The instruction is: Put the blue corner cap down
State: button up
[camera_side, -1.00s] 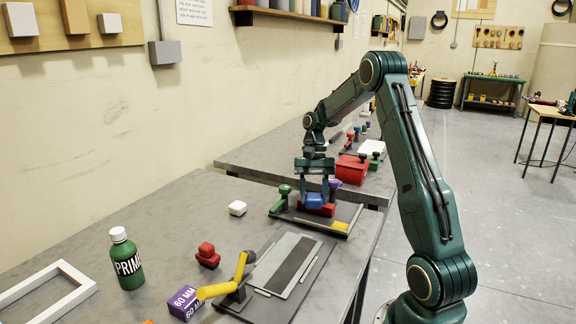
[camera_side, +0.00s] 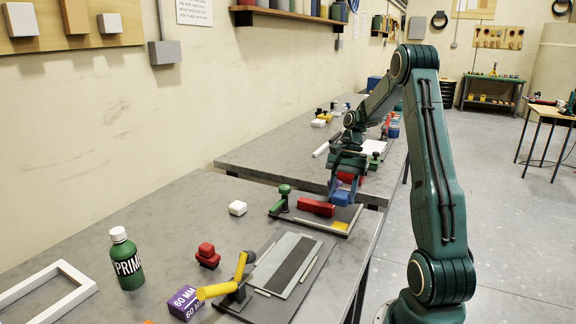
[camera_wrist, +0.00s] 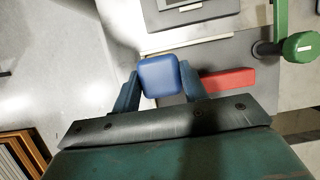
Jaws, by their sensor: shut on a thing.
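My gripper (camera_side: 342,191) is shut on the blue corner cap (camera_side: 341,198). In the wrist view the blue cap (camera_wrist: 160,77) sits between the two fingertips (camera_wrist: 160,85), its rounded square face showing. In the side view the cap appears at the right end of a dark fixture plate (camera_side: 289,214), just past the end of a red bar (camera_side: 316,208). The red bar (camera_wrist: 229,81) lies to the right of the right finger in the wrist view. I cannot tell how much gap is under the cap.
A green clamp (camera_side: 283,192) stands at the plate's left end, and a yellow block (camera_side: 340,226) lies at its front edge. A white block (camera_side: 237,208) is to the left. A second fixture with a yellow lever (camera_side: 214,291) is nearer.

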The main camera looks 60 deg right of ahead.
send_over(339, 228)
jog(key=d, duration=0.2)
jog(key=shift+w+a+f, duration=0.1)
jog(key=shift+w+f, duration=0.05)
jog(key=shift+f, duration=1.4)
jog(key=shift+w+f, duration=0.1)
jog(key=shift+f, duration=1.4)
jog(key=shift+f, duration=0.65)
jog(key=o, duration=0.9)
jog(key=shift+c, duration=0.2)
jog(key=shift+o, duration=0.7)
jog(key=shift+s+f, duration=0.1)
jog(key=shift+s, duration=0.05)
jog(key=shift+r, duration=0.5)
jog(key=v, duration=0.8)
